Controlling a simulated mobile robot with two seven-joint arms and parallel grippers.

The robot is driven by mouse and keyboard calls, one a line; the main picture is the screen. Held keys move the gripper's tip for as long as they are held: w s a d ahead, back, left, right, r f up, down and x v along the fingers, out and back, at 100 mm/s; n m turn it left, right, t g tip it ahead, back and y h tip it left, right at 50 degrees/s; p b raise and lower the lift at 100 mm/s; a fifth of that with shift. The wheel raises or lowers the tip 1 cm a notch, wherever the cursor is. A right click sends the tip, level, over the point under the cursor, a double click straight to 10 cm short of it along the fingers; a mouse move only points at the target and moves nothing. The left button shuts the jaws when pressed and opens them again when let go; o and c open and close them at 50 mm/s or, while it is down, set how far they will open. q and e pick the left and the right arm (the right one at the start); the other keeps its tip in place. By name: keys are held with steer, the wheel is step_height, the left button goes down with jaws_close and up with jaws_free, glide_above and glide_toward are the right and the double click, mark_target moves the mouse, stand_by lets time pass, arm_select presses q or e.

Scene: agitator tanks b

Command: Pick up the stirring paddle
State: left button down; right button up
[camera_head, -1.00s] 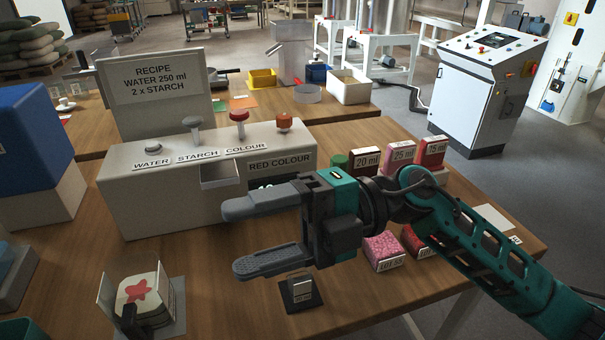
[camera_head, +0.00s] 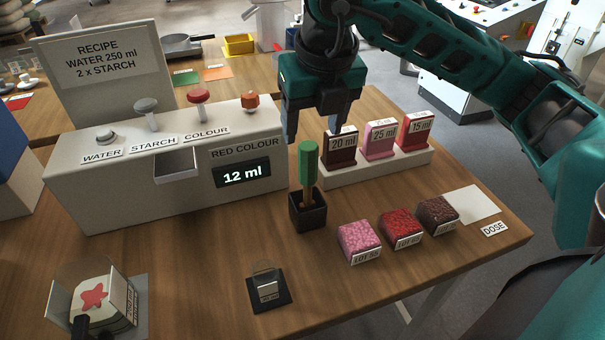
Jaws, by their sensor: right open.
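The stirring paddle stands upright in a small black square holder (camera_head: 308,214). Its green handle (camera_head: 307,161) points up and a tan shaft shows below it; its lower end is hidden in the holder. My right gripper (camera_head: 317,128) points down, open and empty, with its two fingers above and around the level of the handle's top. The handle appears below the gap between the fingers, and I see no contact.
A grey dispenser (camera_head: 120,195) with a "12 ml" display stands left of the paddle. A white rack (camera_head: 375,168) of labelled boxes is at the right. Pink (camera_head: 358,240), red (camera_head: 400,228) and brown (camera_head: 437,214) cubes and a small clear-topped stand (camera_head: 268,292) are nearer.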

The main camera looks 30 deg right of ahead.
mark_target(309, 149)
steer(key=x, duration=0.5)
steer(key=shift+f, duration=0.35)
steer(key=x, duration=0.5)
steer(key=shift+w+d, duration=0.1)
steer(key=shift+d, duration=0.05)
steer(key=shift+c, duration=0.3)
steer(key=shift+r, duration=0.1)
steer(key=c, duration=1)
